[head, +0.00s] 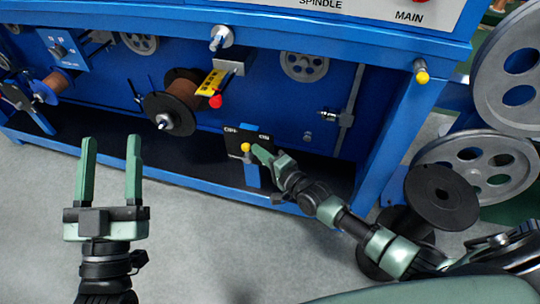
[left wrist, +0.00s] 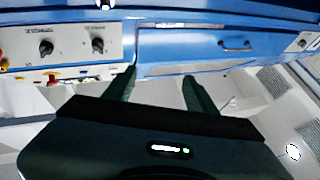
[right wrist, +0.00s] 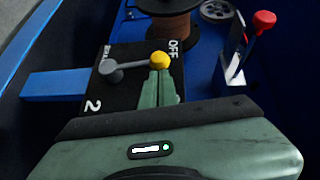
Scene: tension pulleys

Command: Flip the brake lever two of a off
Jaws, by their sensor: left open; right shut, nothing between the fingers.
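The brake lever marked 2 has a yellow knob (head: 246,147) and stands on a small black panel low in the blue machine. In the right wrist view its grey arm runs from a round pivot to the yellow knob (right wrist: 159,60), which lies close to the OFF lettering (right wrist: 172,48). A second label, partly hidden, sits near the pivot, and a 2 is printed below. My right gripper (head: 262,153) is shut and empty, its fingertips right at the knob; contact is hard to tell. My left gripper (head: 112,145) is open and empty above the floor, away from the machine.
A red-knobbed lever (head: 215,101) with a yellow plate and a dark spool (head: 180,100) are above left of the panel. Blue frame bars (right wrist: 58,83) border the panel. Grey pulleys (head: 480,168) and a black reel (head: 441,195) stand at right.

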